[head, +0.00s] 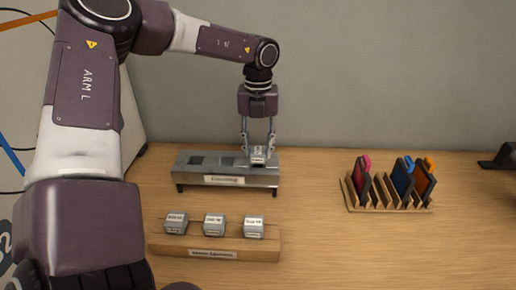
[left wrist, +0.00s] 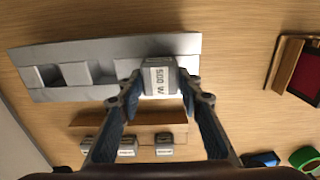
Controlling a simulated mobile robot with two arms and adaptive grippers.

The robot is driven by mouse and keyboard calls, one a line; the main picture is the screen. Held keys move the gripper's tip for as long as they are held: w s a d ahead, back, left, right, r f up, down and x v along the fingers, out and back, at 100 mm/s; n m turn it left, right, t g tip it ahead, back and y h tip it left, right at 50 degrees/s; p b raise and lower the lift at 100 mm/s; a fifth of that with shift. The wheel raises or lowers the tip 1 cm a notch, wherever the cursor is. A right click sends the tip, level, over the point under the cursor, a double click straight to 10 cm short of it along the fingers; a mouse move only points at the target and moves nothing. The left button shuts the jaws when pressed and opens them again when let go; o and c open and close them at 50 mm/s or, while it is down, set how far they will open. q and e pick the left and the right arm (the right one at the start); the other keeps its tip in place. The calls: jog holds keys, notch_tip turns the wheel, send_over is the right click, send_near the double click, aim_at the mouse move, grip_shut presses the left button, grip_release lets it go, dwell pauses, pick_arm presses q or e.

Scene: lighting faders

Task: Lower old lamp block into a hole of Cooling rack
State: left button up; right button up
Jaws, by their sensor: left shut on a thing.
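The cooling rack (head: 225,171) is a grey metal bench with a row of square holes and a front label. It also shows in the left wrist view (left wrist: 110,50). Two holes to the left look empty. My left gripper (head: 258,148) points down over the rack's right end, shut on the old lamp block (head: 258,155). The block is a small grey cube, and its label reads "500 W" in the left wrist view (left wrist: 158,76). The block is at or just above the rack's top; I cannot tell whether it is partly in a hole. My right gripper is out of view.
A wooden stand (head: 215,243) in front holds three similar grey labelled blocks. A slotted wooden holder (head: 387,205) with coloured slabs stands to the right. A dark object (head: 500,158) lies at the far right. The table between rack and holder is clear.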

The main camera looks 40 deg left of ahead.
pick_arm(q)
jog(key=shift+f+b, duration=0.25)
jog(key=shift+b, duration=0.1)
dwell(0.3)
jog(key=o, duration=1.1)
jog(key=shift+o, duration=0.2)
jog(key=o, duration=0.6)
jog(key=shift+r, duration=0.1)
jog(key=shift+r+p, duration=2.15)
jog(key=shift+r, duration=1.8)
